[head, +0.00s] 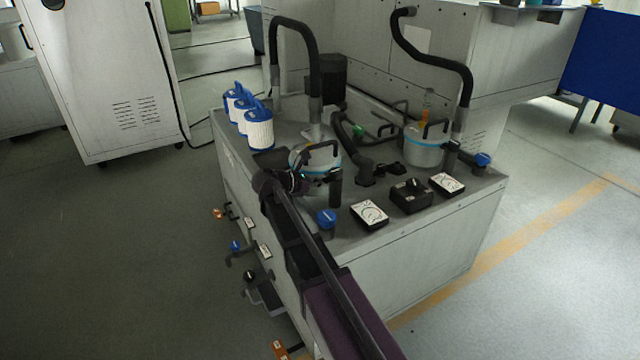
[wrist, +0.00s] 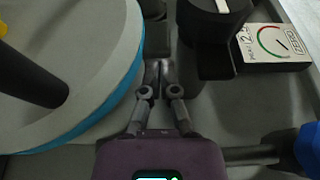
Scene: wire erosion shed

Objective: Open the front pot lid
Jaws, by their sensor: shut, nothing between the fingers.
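The nearer pot (head: 318,166) stands on the grey bench, with a light lid, a blue band and a dark raised handle (head: 322,146). Its lid looks closed. In the wrist view the grey lid (wrist: 95,50) fills the left side, with the dark handle bar (wrist: 30,72) across it and the blue rim (wrist: 110,108) below. My gripper (wrist: 157,72) is shut and empty, just right of the pot's rim. In the head view my gripper (head: 306,183) is low at the pot's near side, its fingertips hard to make out. A second similar pot (head: 425,150) stands farther right.
A dark post (head: 335,188) stands beside the nearer pot. A blue knob (head: 327,218), gauges (head: 369,214) and a black box with a knob (head: 410,196) line the bench's near edge. White-and-blue filter cartridges (head: 258,128) stand at left. A black hose (head: 312,60) arches behind.

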